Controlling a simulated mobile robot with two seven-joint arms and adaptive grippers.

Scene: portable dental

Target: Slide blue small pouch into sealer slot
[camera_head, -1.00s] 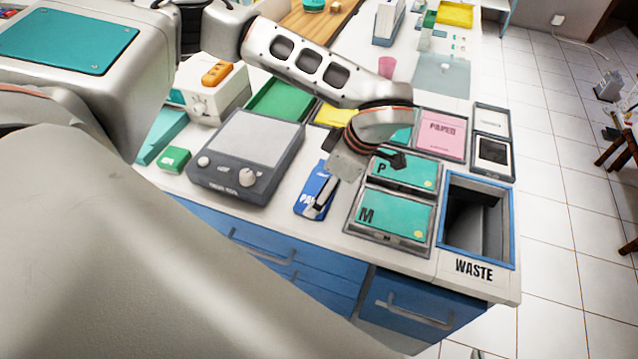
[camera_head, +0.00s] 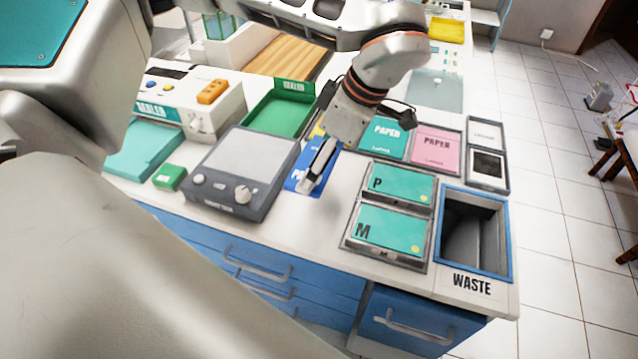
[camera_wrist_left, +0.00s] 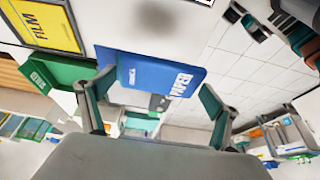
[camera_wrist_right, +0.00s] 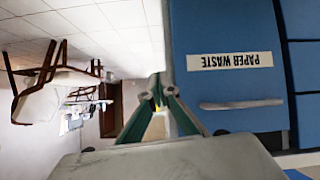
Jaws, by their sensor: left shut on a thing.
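The blue pouch (camera_head: 296,180) with white lettering is partly hidden by my left gripper (camera_head: 318,165), right of the grey device in the head view. My right gripper (camera_wrist_right: 158,88) appears shut and empty, facing a blue cabinet.
A grey device (camera_head: 240,165) with knobs stands left of the pouch. A green tray (camera_head: 283,112) lies behind it. The P tray (camera_head: 403,184), M tray (camera_head: 390,228) and waste opening (camera_head: 475,230) are at right. The counter front between is clear.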

